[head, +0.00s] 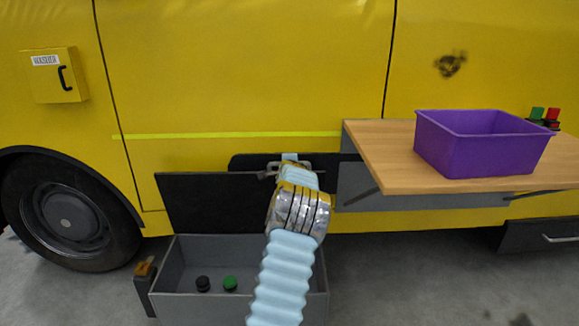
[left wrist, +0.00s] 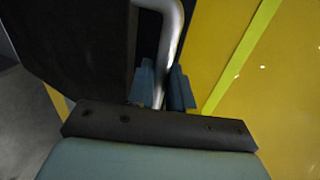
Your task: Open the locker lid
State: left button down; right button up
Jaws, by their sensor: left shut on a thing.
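The locker is a grey box (head: 239,306) low at the yellow vehicle's side, its inside showing from above. Its black lid (head: 210,203) stands up roughly vertical at the box's back edge; in the left wrist view the dark lid (left wrist: 75,45) fills the upper left. My left gripper (head: 288,160) is at the lid's upper right. In the left wrist view its blue fingers (left wrist: 163,88) are shut around the lid's curved metal handle (left wrist: 172,38). My forearm hides the right part of the box and lid. My right gripper is not in view.
A black cap (head: 202,284) and a green cap (head: 230,283) sit inside the box. A wooden shelf (head: 385,165) juts out at right, close to my arm, carrying a purple bin (head: 480,150). A yellow wall box (head: 54,88) and a wheel (head: 66,215) are at left.

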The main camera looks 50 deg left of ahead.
pick_arm(q)
jog(key=shift+w+d+f, duration=0.1)
jog(key=shift+d+f, duration=0.05)
jog(key=shift+f, duration=0.05)
jog(key=c, duration=1.2)
grip_release()
jog(key=shift+b+v, duration=0.55)
jog(key=shift+v, duration=6.35)
